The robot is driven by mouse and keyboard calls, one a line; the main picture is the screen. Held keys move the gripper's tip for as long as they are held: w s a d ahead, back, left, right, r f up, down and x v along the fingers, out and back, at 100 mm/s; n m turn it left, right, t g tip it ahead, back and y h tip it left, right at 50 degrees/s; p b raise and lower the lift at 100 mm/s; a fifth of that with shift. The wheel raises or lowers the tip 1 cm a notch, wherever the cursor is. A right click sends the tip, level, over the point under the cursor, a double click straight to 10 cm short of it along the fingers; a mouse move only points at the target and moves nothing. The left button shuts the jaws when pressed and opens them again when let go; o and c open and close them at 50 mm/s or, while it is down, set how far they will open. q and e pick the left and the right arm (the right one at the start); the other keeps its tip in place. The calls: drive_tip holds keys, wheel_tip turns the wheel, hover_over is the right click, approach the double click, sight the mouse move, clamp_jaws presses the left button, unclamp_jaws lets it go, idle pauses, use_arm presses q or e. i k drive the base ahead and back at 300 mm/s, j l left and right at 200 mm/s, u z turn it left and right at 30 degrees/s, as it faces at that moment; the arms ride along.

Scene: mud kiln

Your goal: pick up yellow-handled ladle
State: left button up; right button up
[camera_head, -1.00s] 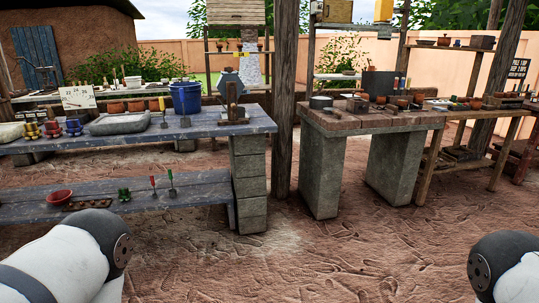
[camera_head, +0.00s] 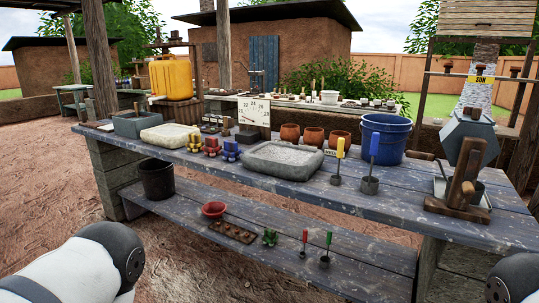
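The yellow-handled ladle (camera_head: 339,154) stands upright on the blue-grey wooden table (camera_head: 408,205), handle up and dark bowl down. It is just right of the grey stone basin. A blue-handled ladle (camera_head: 373,160) stands close to its right. Behind these two is a blue bucket (camera_head: 386,138). Only rounded parts of my arms show, at the lower left and lower right corners. Neither of my grippers is in view.
The stone basin (camera_head: 283,161), coloured pots and clay pots (camera_head: 313,137) crowd the tabletop. A wooden stand with a grey hexagonal plate (camera_head: 467,143) is at the right. The lower shelf (camera_head: 280,234) holds small tools. Open ground lies in front.

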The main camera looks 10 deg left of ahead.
sight(335, 180)
drive_tip(key=i+j+u, duration=0.45)
drive_tip(key=i+u, duration=0.95)
drive_tip(key=i, duration=0.25)
